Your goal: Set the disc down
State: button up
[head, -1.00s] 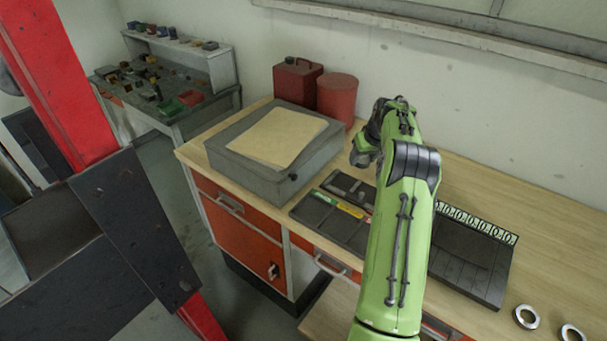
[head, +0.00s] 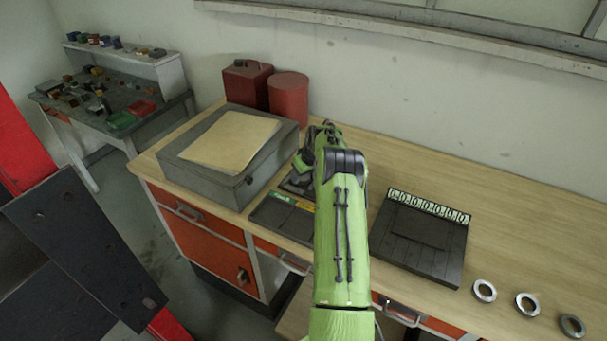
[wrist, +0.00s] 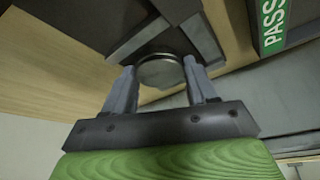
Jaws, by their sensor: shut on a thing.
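In the wrist view the round metal disc (wrist: 161,72) sits between the two fingertips of my gripper (wrist: 162,78), which is shut on it. Behind the disc are dark tray compartments, and part of a green label reading "PASS" (wrist: 272,22) shows at the upper right. In the head view my gripper (head: 308,165) is over the back of the dark compartment tray (head: 280,217), mostly hidden behind my green arm. The disc cannot be seen in the head view. I cannot tell whether it touches the tray.
A grey case (head: 215,180) with a tan sheet stands left of my gripper, a red canister (head: 247,82) and red drum (head: 288,98) behind. Right of my arm lies a dark numbered board (head: 420,240), then metal rings (head: 484,291). The back right bench is clear.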

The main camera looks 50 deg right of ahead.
jog(key=o, duration=1.2)
jog(key=shift+f, duration=0.15)
jog(key=shift+c, duration=0.2)
jog(key=v, duration=1.2)
jog(key=s+a+r+n, duration=0.1)
jog(key=s+a+r, duration=0.1)
jog(key=a+r, duration=0.75)
jog(key=s+a+r+n, duration=0.1)
jog(key=a+r, duration=0.4)
jog(key=a, duration=0.9)
jog(key=s+a+r, duration=0.3)
jog(key=s+a, duration=0.8)
jog(key=s, duration=0.1)
jog(key=s+a+f, duration=0.2)
jog(key=s, duration=0.3)
jog(key=s+a+f+t+y, duration=0.1)
jog(key=s+a+f, duration=0.1)
jog(key=s, duration=0.3)
jog(key=shift+s+a, duration=0.3)
jog(key=shift+a, duration=0.1)
jog(key=shift+f, duration=0.1)
